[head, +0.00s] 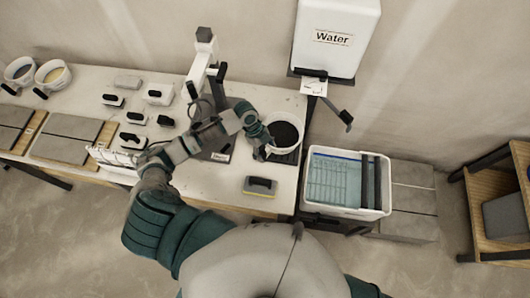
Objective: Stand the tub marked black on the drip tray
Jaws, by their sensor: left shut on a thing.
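A white round tub with black contents (284,134) is at the right end of the white table. It is upright, over the dark drip tray (291,157), whose edge shows below it. I cannot tell if its base touches the tray. My left gripper (264,144) is at the tub's left side, shut on the tub there; the arm hides the exact grip and any mark on the tub. My right gripper is out of view.
A white mixer stand (202,65) rises left of the tub. A yellow-and-black sponge float (261,186) lies in front. The Water tank (336,38) is behind right, a wash tub (346,207) at right. Two tubs (53,76) and several small blocks stand left.

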